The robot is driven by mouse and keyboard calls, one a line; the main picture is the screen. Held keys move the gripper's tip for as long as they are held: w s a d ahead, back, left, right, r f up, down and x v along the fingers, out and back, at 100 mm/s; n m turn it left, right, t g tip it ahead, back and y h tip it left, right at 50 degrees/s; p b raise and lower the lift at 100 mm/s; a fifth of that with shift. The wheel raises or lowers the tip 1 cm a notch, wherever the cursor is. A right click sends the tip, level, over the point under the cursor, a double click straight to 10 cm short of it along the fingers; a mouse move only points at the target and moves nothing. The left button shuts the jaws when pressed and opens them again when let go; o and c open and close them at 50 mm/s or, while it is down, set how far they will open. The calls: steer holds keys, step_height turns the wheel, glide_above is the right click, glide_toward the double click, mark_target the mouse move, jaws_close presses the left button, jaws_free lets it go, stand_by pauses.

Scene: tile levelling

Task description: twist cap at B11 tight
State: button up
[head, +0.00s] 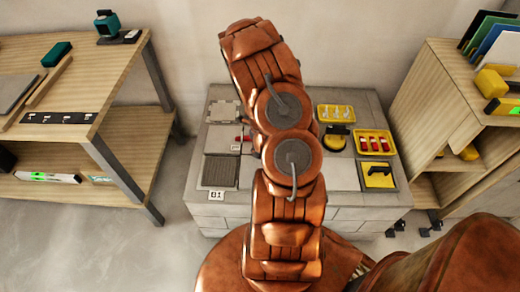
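A low grey block platform (345,228) with tiles and trays on top stands in front of me, partly covered by my copper-coloured arm. A label reading B1 (216,194) is at its front left corner, beside a dark ribbed tile (219,172). A small red item (241,138) shows on the left tiles, just left of my arm; it is too small to tell whether it is a cap. I cannot make out a mark B11. A yellow tray with red items (374,142) lies at the right. My gripper is not visible.
A wooden workbench (95,75) stands left, a wooden shelf unit (440,90) right. Floor shows between them.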

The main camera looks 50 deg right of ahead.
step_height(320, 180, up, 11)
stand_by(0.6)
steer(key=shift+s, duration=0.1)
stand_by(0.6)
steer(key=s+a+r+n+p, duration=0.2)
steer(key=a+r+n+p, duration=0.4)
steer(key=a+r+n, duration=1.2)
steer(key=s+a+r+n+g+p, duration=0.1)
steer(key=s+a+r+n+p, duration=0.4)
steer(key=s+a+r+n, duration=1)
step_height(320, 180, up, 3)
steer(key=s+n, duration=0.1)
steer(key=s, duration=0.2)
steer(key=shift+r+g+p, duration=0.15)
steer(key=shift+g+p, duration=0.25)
